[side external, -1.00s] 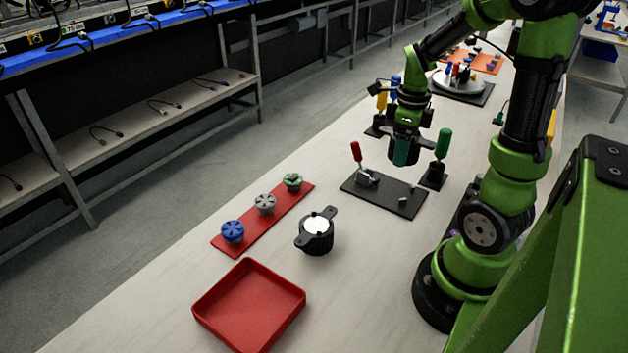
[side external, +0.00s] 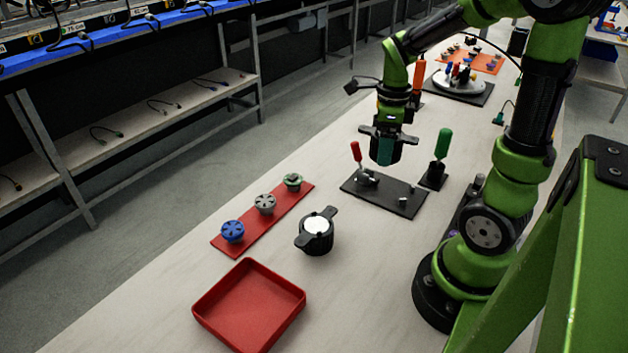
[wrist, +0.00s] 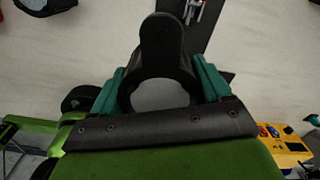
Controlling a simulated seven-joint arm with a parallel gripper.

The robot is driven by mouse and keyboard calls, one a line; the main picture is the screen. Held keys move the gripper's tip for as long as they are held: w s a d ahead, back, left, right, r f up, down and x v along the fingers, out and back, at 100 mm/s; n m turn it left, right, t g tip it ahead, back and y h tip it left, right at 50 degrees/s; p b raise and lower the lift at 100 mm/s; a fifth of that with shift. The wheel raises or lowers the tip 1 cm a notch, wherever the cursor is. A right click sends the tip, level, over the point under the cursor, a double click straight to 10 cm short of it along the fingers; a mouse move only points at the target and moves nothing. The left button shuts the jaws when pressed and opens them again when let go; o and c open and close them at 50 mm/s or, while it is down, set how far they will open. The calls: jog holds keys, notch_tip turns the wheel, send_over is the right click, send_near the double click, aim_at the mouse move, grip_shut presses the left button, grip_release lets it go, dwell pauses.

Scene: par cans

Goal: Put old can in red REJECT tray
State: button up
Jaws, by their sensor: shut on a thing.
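My gripper (side external: 386,152) hangs in the air above the black fixture plate, its teal fingers shut on a black can (wrist: 160,55). In the wrist view the can has a rounded ear pointing up and a pale round face, partly hidden by the fingers. A second black can (side external: 316,236) with a white top and two side ears stands upright on the table. The red tray (side external: 250,305) is empty, at the front left of the table; no lettering is readable on it.
A red strip (side external: 248,222) holds blue, grey and green knobs left of the standing can. The black fixture plate (side external: 396,203) carries a red-handled clamp (side external: 356,152). A green-handled tool (side external: 442,145) stands beside it.

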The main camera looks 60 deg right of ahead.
jog(key=w+a+f+n, duration=0.15)
jog(key=a+n, duration=0.25)
jog(key=a, duration=0.5)
jog(key=s+a+f+n, duration=0.2)
jog(key=s+a+n, duration=0.1)
jog(key=a, duration=0.4)
jog(key=s+a+f+n, duration=0.2)
jog(key=s+a+n, duration=0.1)
jog(key=a+n, duration=0.2)
jog(key=s+a+f+n, duration=0.2)
jog(key=s+a+n, duration=0.1)
jog(key=a, duration=0.5)
jog(key=shift+a+f+n, duration=0.1)
jog(key=shift+a+n, duration=0.3)
jog(key=shift+n, duration=0.1)
send_over(251, 311)
jog(key=shift+f, duration=2.5)
jog(key=shift+f, duration=0.1)
jog(key=o, duration=1.4)
jog(key=shift+c, duration=0.2)
